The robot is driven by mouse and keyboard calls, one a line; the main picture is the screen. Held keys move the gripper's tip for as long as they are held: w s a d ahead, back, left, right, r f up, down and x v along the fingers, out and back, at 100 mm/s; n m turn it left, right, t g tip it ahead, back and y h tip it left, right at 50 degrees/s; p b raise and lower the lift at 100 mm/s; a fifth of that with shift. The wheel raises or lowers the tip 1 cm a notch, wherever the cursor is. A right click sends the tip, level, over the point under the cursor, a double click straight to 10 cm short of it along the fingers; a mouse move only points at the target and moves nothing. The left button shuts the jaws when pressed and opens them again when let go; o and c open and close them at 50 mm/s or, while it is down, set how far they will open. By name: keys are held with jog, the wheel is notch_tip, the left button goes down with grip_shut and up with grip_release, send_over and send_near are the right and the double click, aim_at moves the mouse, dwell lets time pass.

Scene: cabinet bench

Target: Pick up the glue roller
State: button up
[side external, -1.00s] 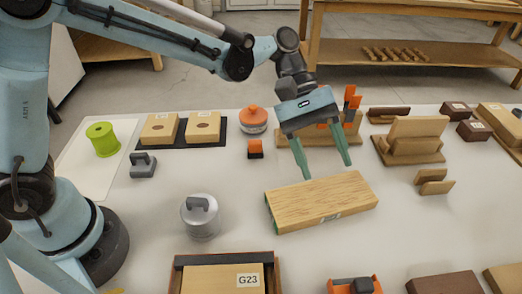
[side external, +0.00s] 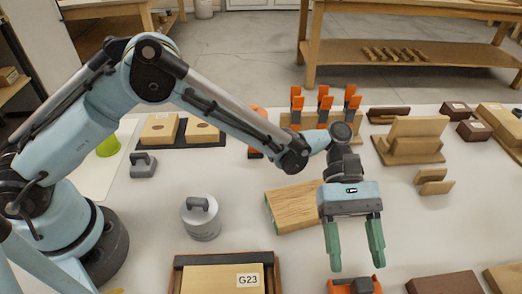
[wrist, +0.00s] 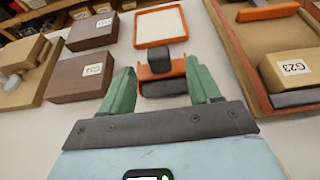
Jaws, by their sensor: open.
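The glue roller appears to be the orange and black tool with a dark block-like top; it shows in the side external view (side external: 355,285), cut off by the bottom edge, and in the wrist view (wrist: 162,88). It rests on the white bench. My gripper (side external: 355,264) has its green fingers spread, empty and pointing down just behind and above the tool. In the wrist view the gripper (wrist: 160,75) has the tool between and a little beyond its fingers. I cannot tell whether they touch it.
A crate (side external: 177,276) with the G23 block (side external: 225,281) stands to the left. A wooden block (side external: 290,208) lies behind my gripper. A grey lidded pot (side external: 201,222) stands further left.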

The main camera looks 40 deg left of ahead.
aim_at(361, 277)
jog(key=shift+x, duration=3.2)
jog(key=shift+r, duration=0.1)
jog(key=c, duration=1.1)
